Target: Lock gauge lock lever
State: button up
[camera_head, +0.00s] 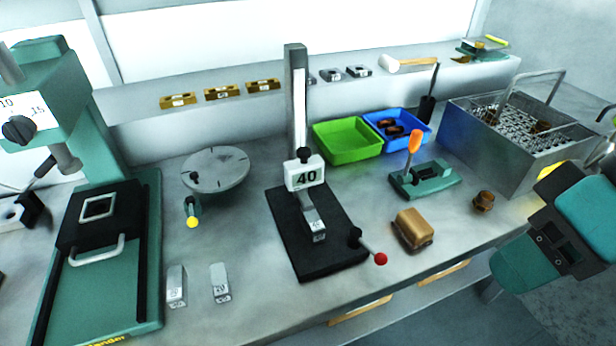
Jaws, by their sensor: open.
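The gauge (297,120) stands upright in the middle of the bench on a black base plate (290,250). Its white slider block is marked 40, has a black knob on top and carries a grey measuring block below. The lever with a red ball end (380,259) sticks out at the right front of the base, close to the bench's front edge. A black knob is at its inner end. My gripper (548,235), teal and dark, is at the right edge, open and well apart from the lever. Its fingertips do not show clearly.
A brown block (412,230) and a small brown nut (484,201) lie right of the lever. A teal fixture with an orange handle (414,141) stands behind them. A metal basin (510,135) fills the back right.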

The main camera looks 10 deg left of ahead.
aim_at(355, 234)
jog(key=z, duration=1.6)
jog(key=k, duration=0.9)
jog(key=u, duration=1)
